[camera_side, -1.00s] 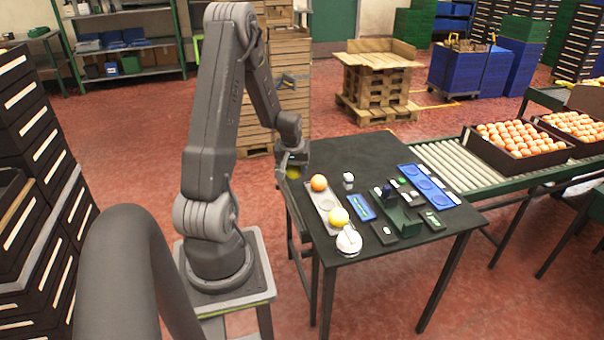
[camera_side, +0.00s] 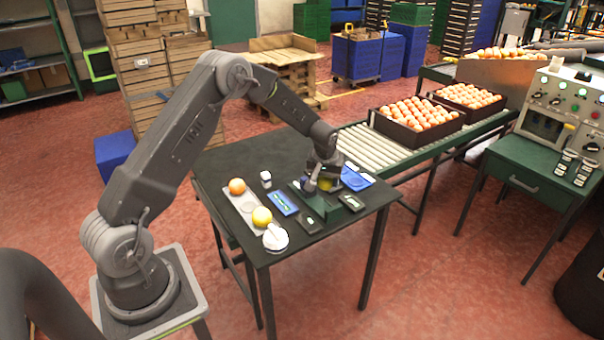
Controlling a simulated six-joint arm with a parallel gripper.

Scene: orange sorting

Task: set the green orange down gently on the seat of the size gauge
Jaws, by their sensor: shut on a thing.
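My gripper (camera_side: 322,178) is over the right part of the dark table, pointing down and shut on the green orange (camera_side: 326,185). The fruit shows as a small yellow-green patch below the gripper, mostly hidden by it. A dark green block (camera_side: 322,208), which looks like the size gauge, stands on the table right under and in front of the gripper. My gripper hides most of its upper part and its seat. I cannot tell whether the fruit touches the seat or hangs just above it.
A pale tray (camera_side: 249,208) holds an orange fruit (camera_side: 237,186) and a yellow one (camera_side: 262,216). Beside them are a white round device (camera_side: 275,238), a blue device (camera_side: 283,203), a small white item (camera_side: 266,179), flat dark pads (camera_side: 309,222) and a blue ringed plate (camera_side: 357,180).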

